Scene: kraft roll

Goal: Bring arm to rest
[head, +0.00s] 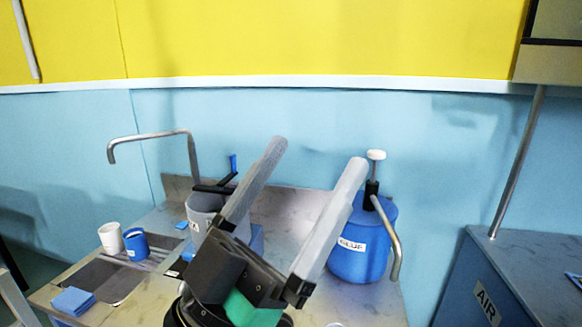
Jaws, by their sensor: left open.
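My left gripper (316,156) is raised in the middle of the head view, its two long grey fingers pointing up and spread apart. It is open, and nothing shows between the fingers. It stands in front of the workbench (285,205) and hides part of a grey pot (203,206) and the left side of a blue glue can (358,250). I cannot tell whether it touches either. My right gripper is not in view.
A white cup (110,238) and a blue cup (136,245) stand at the bench's left, near a blue folded cloth (73,301). A bent metal tap (150,136) rises behind. A dark cabinet marked AIR (515,275) stands at right.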

